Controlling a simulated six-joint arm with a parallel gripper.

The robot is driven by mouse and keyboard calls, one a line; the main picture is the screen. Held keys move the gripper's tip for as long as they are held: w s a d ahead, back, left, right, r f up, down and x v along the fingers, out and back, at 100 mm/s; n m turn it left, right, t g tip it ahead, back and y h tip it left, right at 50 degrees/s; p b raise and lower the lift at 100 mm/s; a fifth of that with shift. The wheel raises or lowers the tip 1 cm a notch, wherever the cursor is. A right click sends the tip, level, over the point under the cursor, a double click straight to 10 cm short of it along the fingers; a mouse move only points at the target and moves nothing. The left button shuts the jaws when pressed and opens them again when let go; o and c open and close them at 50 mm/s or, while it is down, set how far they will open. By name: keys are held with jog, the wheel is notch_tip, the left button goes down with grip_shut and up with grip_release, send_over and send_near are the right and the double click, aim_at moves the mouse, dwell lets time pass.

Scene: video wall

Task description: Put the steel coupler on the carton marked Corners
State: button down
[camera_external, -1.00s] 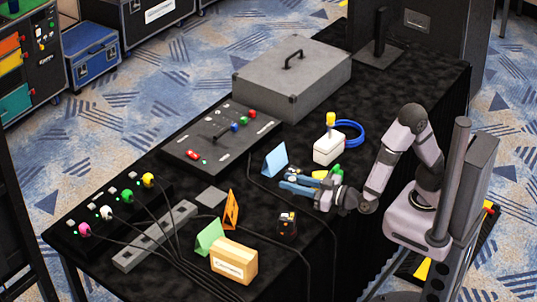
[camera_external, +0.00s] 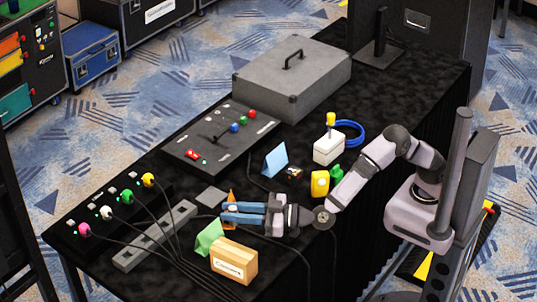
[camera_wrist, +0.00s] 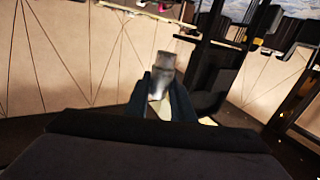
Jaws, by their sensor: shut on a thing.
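My gripper (camera_external: 236,213) is level above the table, its blue fingers pointing left, beside the orange folded card and behind the carton. In the wrist view its dark fingers (camera_wrist: 162,97) are shut on the steel coupler (camera_wrist: 163,68), a grey metallic cylinder standing out past the fingertips. The coupler is too small to make out in the external view. The tan carton (camera_external: 241,254) stands near the table's front edge, below the gripper in the picture. It has a white label whose word I cannot read clearly.
A green folded card (camera_external: 209,237) stands against the carton's left side, and the orange card (camera_external: 230,197) is partly hidden by my fingers. A blue folded card (camera_external: 275,160), a yellow block (camera_external: 319,184) and a white box (camera_external: 328,149) stand farther back. Cables cross the table.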

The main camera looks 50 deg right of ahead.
jog(key=shift+s+a+r+y, duration=0.15)
jog(key=shift+a+r+y, duration=0.2)
jog(key=shift+a, duration=0.3)
send_over(232, 253)
jog(key=shift+f, duration=4.95)
jog(key=shift+f, duration=0.15)
jog(key=c, duration=1.5)
grip_release()
jog(key=b+v, duration=0.1)
jog(key=v, duration=1.1)
jog(key=shift+s+r, duration=0.1)
jog(key=shift+r, duration=0.25)
